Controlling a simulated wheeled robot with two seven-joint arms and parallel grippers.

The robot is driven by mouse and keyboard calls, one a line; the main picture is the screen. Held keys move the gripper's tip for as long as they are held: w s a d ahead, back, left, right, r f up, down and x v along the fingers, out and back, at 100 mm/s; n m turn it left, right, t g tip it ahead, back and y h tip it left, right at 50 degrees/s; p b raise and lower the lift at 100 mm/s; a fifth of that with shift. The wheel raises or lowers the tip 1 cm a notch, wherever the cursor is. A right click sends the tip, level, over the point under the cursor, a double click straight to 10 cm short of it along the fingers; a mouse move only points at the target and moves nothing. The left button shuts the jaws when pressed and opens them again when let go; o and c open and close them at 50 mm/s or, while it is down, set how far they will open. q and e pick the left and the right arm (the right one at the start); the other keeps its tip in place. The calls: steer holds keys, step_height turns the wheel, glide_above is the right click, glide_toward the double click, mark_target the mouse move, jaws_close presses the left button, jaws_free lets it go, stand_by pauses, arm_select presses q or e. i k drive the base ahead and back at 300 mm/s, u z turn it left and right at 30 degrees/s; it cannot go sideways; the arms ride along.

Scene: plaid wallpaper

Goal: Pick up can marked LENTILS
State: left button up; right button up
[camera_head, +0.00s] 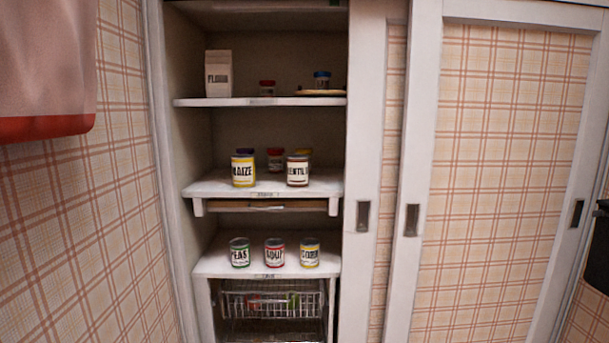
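The can marked LENTILS (298,171) stands upright near the front of the middle shelf (221,188), right of its centre. It has a pale label with dark letters, and its last letters are hard to read as the label curves away. A yellow can marked MAIZE (243,170) stands to its left, apart from it. Red and yellow cans stand behind it, partly hidden. Neither of my grippers is in view.
The upper shelf holds a FLOUR bag (218,74) and small jars. The lower shelf holds PEAS (240,252), SOUP (275,252) and CORN (309,252) cans, above a wire basket (272,300). Sliding doors (500,170) stand right of the opening.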

mark_target(298, 165)
steer(key=z, duration=1.6)
steer(key=i, duration=0.8)
steer(key=u, duration=0.2)
